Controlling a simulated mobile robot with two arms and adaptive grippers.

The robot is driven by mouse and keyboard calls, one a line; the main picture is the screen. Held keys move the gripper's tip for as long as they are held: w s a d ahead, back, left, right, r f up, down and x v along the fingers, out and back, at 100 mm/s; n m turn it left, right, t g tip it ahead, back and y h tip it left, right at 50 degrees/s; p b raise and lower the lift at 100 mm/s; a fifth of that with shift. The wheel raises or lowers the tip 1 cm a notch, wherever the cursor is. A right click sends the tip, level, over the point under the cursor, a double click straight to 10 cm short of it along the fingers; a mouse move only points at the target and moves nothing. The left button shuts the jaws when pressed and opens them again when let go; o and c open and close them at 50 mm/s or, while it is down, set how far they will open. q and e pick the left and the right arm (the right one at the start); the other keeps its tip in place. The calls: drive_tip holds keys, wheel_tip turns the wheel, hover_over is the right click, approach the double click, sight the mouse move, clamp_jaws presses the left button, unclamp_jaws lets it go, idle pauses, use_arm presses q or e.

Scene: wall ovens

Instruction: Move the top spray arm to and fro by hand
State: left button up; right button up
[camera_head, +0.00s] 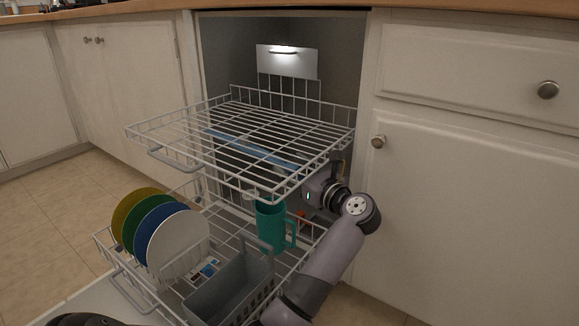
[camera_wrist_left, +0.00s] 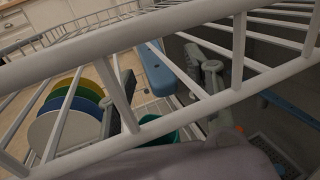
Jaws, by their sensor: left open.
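The top spray arm (camera_head: 255,150) is a long blue bar under the upper rack (camera_head: 240,140), seen through its wires in the head view. It also shows in the left wrist view (camera_wrist_left: 155,70), behind near rack bars. My left gripper (camera_head: 312,190) is just below the upper rack's right side, partly hidden by the rack. In the left wrist view its open fingers appear on either side of the spray arm's near end; I cannot tell whether either touches it. My right gripper is not in view.
The lower rack (camera_head: 112,278) is pulled out below, with several coloured plates (camera_head: 140,222), a teal mug (camera_head: 272,228) and a grey cutlery basket (camera_head: 228,288). White cabinets (camera_head: 470,200) stand close on the right. Tiled floor (camera_head: 40,230) is clear at left.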

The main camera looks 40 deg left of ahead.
use_arm(q)
clamp_jaws()
idle(0.6)
idle(0.3)
